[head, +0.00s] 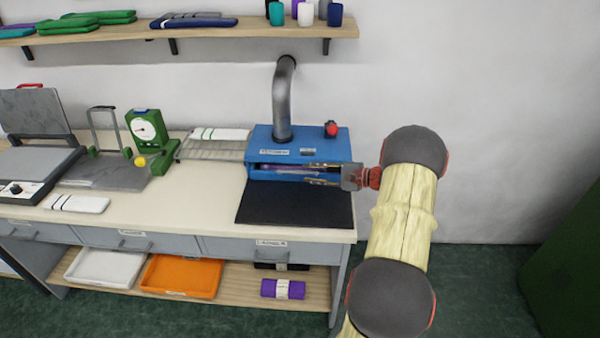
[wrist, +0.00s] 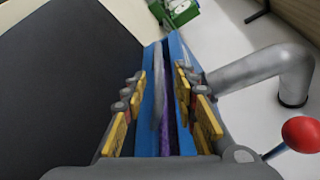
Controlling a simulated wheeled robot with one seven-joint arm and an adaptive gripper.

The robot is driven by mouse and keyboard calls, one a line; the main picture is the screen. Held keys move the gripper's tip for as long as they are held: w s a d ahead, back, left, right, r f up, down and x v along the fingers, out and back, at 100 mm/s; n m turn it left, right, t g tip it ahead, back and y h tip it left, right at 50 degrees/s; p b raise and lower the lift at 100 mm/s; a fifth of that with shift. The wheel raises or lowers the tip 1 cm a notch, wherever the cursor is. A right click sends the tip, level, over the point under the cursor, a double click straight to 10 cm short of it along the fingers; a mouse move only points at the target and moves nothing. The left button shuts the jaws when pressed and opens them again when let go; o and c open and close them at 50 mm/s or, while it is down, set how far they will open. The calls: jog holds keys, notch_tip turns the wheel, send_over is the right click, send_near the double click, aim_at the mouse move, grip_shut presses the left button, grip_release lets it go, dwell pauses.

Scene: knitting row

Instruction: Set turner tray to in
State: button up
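The blue machine (head: 262,143), which I take to be the turner, stands at the right end of the bench with a wide front slot. Something purple (head: 285,168) shows inside the slot; it also shows as a purple strip (wrist: 170,95) in the wrist view. My gripper (head: 308,174) is at the front of the slot, coming from the right. In the wrist view my gripper (wrist: 159,78) is open, its yellow-padded fingers apart on either side of a thin grey bar (wrist: 158,90). The bar may be the tray's edge or handle. I see no contact with it.
A grey pipe (head: 282,100) rises from the machine's top, beside a red-knobbed lever (head: 331,129). A black mat (head: 295,208) lies in front. A wire rack (head: 212,151) and a green dial device (head: 149,132) stand to the left. A shelf (head: 215,32) hangs above.

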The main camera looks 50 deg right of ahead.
jog(key=shift+v, duration=2.45)
